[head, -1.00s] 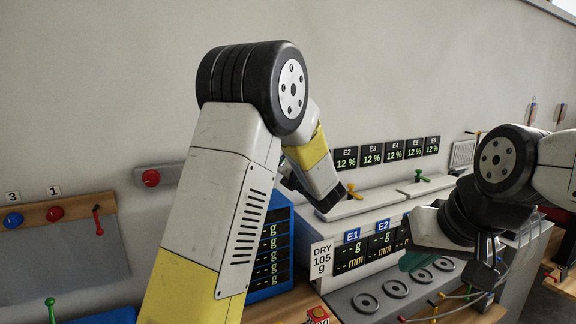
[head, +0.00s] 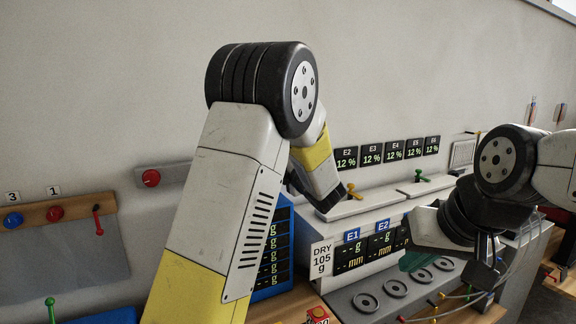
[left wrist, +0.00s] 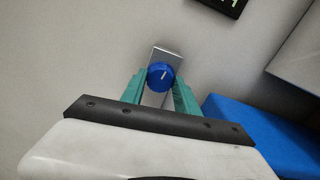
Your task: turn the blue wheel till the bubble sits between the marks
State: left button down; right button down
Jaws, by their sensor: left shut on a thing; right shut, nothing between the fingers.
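The blue wheel (left wrist: 161,76) shows in the left wrist view as a round blue knob with a white line, in front of a grey metal plate (left wrist: 166,54). The teal fingers of my left gripper (left wrist: 161,88) are on either side of it, shut on it. In the head view the left gripper is hidden behind my own arm. My right gripper (head: 412,261) shows its teal fingers low in front of the grey unit, shut and empty. I cannot make out a bubble or marks in either view.
A white unit with displays (head: 370,245) and a grey block with round rings (head: 395,287) stand right of centre. A blue display rack (head: 272,255) is partly behind my left arm. A blue box (left wrist: 265,135) lies right of the left gripper. A red knob (head: 151,178) is on the wall.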

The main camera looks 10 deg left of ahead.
dwell(0.4)
pick_arm(q)
jog(key=c, duration=0.9)
grip_release()
jog(key=v, duration=0.8)
jog(key=shift+w, duration=0.1)
